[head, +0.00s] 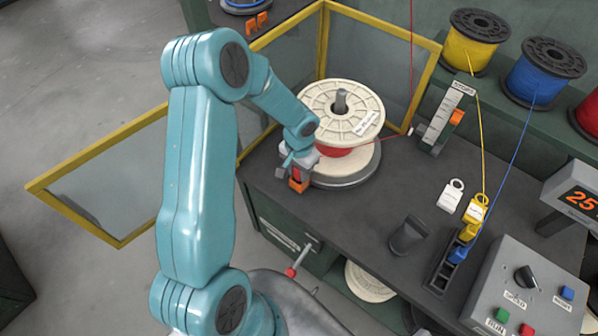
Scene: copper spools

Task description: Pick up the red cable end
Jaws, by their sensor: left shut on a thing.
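My left gripper (298,183), with orange fingertips, is beside the front left edge of the white spool's round base. It is shut on a small red piece, which looks like the red cable end (297,172); the fingers hide most of it. The white spool (322,98) has red cable (335,151) wound under its top flange. A thin red line (411,60) runs down from above to a small pale guide right of the spool. My right gripper is not in view.
A yellow-framed clear guard (322,45) stands around the spool's back and left. Yellow (473,50) and blue (540,80) cable spools stand on the back shelf. Their cables run to a dark slotted holder (437,275). A control box (520,300) is at front right.

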